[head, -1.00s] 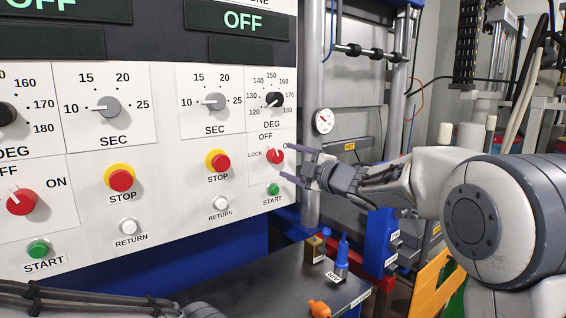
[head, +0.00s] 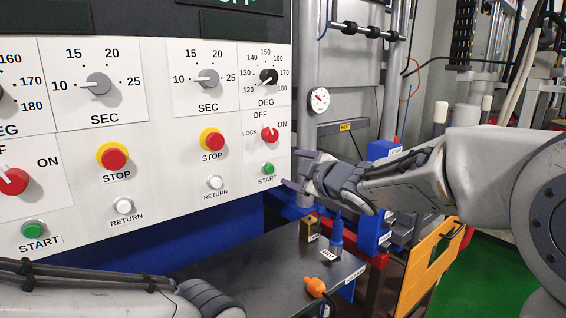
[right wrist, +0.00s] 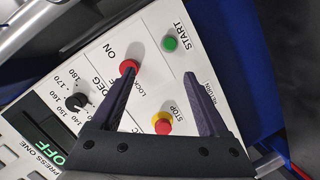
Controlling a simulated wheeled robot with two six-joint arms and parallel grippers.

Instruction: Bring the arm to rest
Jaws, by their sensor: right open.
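My right gripper (head: 294,170) is open and empty at the right edge of the white control panel (head: 150,165). Its two dark fingers are spread, and they point toward the panel. A red selector knob (head: 269,134) lies up and left of the fingertips, and a green START button (head: 268,169) lies just left of them. In the right wrist view the open fingers (right wrist: 160,72) have nothing between them that they hold. One fingertip overlaps the red knob (right wrist: 129,66) there; contact cannot be told. My left gripper is out of view; only part of my left arm shows at the bottom left.
A dark table (head: 265,270) below the panel bears an orange-capped item (head: 315,286) and a blue bottle-like item (head: 336,232). A round gauge (head: 319,100) hangs on a grey post. A yellow-orange panel (head: 427,265) stands at the lower right, beside green floor.

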